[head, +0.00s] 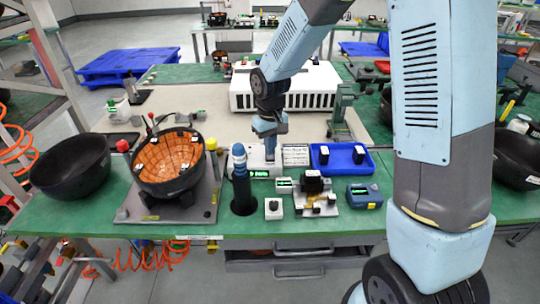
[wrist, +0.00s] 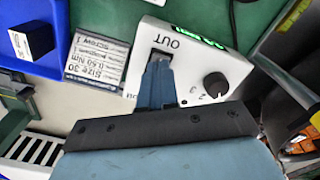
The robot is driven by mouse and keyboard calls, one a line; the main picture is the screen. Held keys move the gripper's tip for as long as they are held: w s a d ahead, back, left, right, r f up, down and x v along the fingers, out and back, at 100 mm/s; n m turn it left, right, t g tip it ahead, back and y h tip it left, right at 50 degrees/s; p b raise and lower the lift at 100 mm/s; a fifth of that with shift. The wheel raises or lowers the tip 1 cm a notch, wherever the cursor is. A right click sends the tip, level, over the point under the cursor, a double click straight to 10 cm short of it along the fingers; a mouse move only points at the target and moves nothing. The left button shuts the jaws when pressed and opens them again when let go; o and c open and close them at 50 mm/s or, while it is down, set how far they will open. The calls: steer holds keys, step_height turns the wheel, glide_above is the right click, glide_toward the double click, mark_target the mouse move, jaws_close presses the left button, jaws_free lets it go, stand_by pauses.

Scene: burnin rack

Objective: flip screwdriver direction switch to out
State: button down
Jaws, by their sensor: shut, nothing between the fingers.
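The white screwdriver controller box (wrist: 198,62) fills the middle of the wrist view. It has a green display, a black dial (wrist: 216,84) and upside-down "OUT" lettering. The direction switch (wrist: 161,54) is a dark patch beside "OUT", mostly hidden by my fingertips, so its position cannot be told. My gripper (wrist: 158,68) is shut and empty, with its tips at the switch; contact cannot be told. In the head view my gripper (head: 269,152) points down over the controller box (head: 257,168). A blue-topped screwdriver (head: 239,160) stands upright in a dark holder left of it.
A printed card (wrist: 96,68) and a blue tray (wrist: 57,45) with black blocks lie beside the controller. In the head view an orange-lined bowl (head: 168,165) stands on a fixture at left. A small press (head: 340,112) stands behind right. Small devices crowd the front.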

steer(key=shift+f, duration=0.85)
stand_by(0.6)
steer(key=shift+r, duration=3.55)
steer(key=s+d+r+m+t, duration=0.3)
steer(key=s+d+r, duration=0.5)
steer(key=d+r, duration=0.45)
steer(key=s+d+r+m+t, duration=0.1)
steer(key=s+d+r, duration=0.2)
steer(key=s, duration=0.4)
steer(key=s+d+r+m+t, duration=0.1)
steer(key=s+d+r+m, duration=0.1)
steer(key=s+d, duration=0.4)
steer(key=shift+s+r+t, duration=0.3)
steer(key=shift+s+r, duration=0.6)
steer(key=shift+s, duration=0.05)
